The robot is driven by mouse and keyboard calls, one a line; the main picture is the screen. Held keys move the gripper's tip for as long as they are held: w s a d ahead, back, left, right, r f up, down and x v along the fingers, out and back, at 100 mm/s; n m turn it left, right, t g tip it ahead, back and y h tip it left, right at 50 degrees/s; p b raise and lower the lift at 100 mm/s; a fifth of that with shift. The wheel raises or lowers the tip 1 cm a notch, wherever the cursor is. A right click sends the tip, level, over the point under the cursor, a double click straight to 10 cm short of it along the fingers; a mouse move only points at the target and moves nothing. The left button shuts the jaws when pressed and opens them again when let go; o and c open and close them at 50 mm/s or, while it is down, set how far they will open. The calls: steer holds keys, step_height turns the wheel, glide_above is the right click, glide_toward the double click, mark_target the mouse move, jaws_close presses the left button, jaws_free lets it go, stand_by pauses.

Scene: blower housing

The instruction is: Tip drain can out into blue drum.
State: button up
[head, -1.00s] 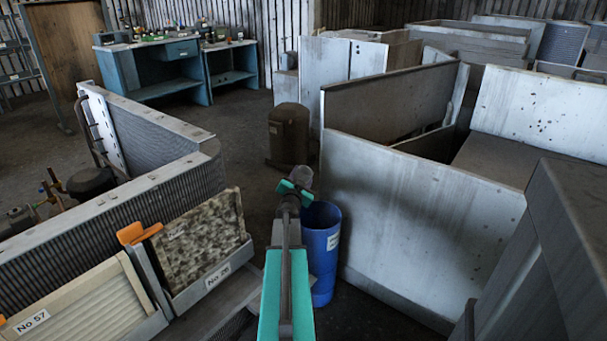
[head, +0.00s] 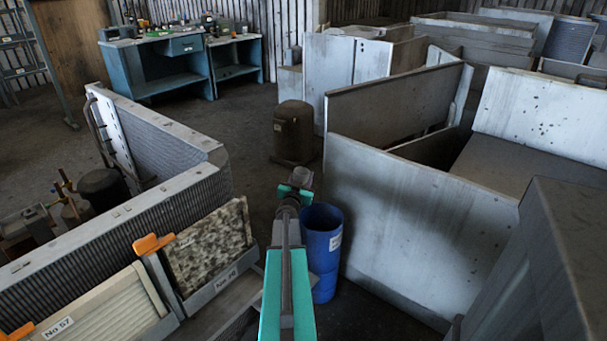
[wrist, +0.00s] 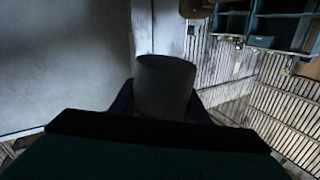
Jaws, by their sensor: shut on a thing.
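My gripper (head: 295,190) is at the far end of my arm in the middle of the head view, shut on a small grey can. In the wrist view the can (wrist: 165,85) sits between the dark fingers and looks like a plain grey cylinder. In the head view the can (head: 302,177) is small and partly hidden by the gripper; its exact tilt and contents cannot be told. The blue drum (head: 325,262) stands open on the floor, just right of my arm. The can appears beyond and slightly left of its rim, not inside it.
Large pale metal panels (head: 420,220) rise close to the drum's right. A dark brown cylinder (head: 293,132) stands on the floor behind. At left are a finned coil unit (head: 110,225) and a mottled filter panel (head: 208,245) in a rack. A blue workbench (head: 155,68) stands at the back.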

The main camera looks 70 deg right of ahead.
steer(key=shift+w+r+n+p, duration=0.25)
steer(key=shift+n+p, duration=0.25)
steer(key=shift+p, duration=0.3)
steer(key=shift+w+a+r+n+p, duration=0.1)
steer(key=shift+n+p, duration=0.3)
steer(key=shift+p, duration=0.05)
